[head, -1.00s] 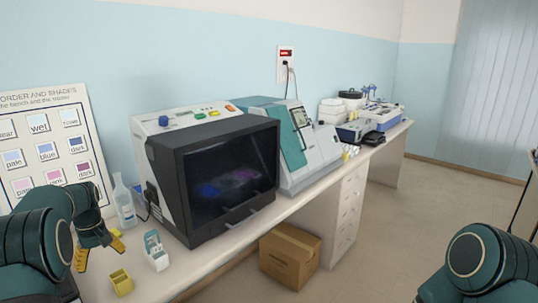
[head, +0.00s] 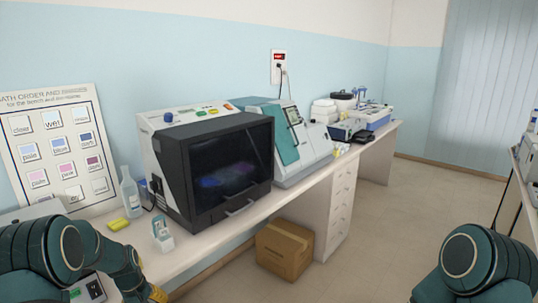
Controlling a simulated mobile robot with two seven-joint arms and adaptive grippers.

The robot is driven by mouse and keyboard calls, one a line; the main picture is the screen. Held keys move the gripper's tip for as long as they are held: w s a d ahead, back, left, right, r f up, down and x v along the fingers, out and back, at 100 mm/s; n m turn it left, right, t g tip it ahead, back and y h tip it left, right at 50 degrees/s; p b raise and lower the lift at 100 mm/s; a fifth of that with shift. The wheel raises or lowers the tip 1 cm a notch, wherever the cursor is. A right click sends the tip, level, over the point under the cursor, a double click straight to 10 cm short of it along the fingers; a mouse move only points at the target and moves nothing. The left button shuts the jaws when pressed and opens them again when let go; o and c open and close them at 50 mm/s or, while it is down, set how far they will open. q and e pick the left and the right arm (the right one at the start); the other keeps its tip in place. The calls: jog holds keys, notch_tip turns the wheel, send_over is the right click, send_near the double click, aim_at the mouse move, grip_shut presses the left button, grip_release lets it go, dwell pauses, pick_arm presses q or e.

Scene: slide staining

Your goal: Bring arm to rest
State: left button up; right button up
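My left arm comes in at the lower left and bends down to my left gripper (head: 155,292). Only part of this gripper shows, with a yellow piece at the bottom edge of the picture. Its fingertips are cut off, so I cannot tell whether it is open or shut, or whether it holds anything. My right arm (head: 470,268) shows only as a dark green joint at the lower right; its gripper is out of view.
The bench carries a black-fronted machine (head: 225,172), a teal and white machine (head: 290,145), a clear bottle (head: 131,197), a small white and teal holder (head: 162,235) and yellow blocks (head: 118,224). A chart (head: 60,150) leans on the wall. A cardboard box (head: 284,249) sits on the floor.

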pick_arm(q)
jog(key=s+d+f+m+h, duration=0.1)
jog(key=s+d+f, duration=0.35)
jog(key=d, duration=0.25)
jog(key=s+d+f+m, duration=0.2)
jog(key=s+d+f, duration=0.25)
jog(key=d, duration=0.35)
jog(key=s+d+f+m+t+h+b, duration=0.1)
jog(key=s+d+m, duration=0.1)
jog(key=s+d, duration=1)
jog(key=shift+s+f+m+h, duration=0.3)
jog(key=shift+s+f+h, duration=0.05)
jog(key=shift+s+h, duration=0.1)
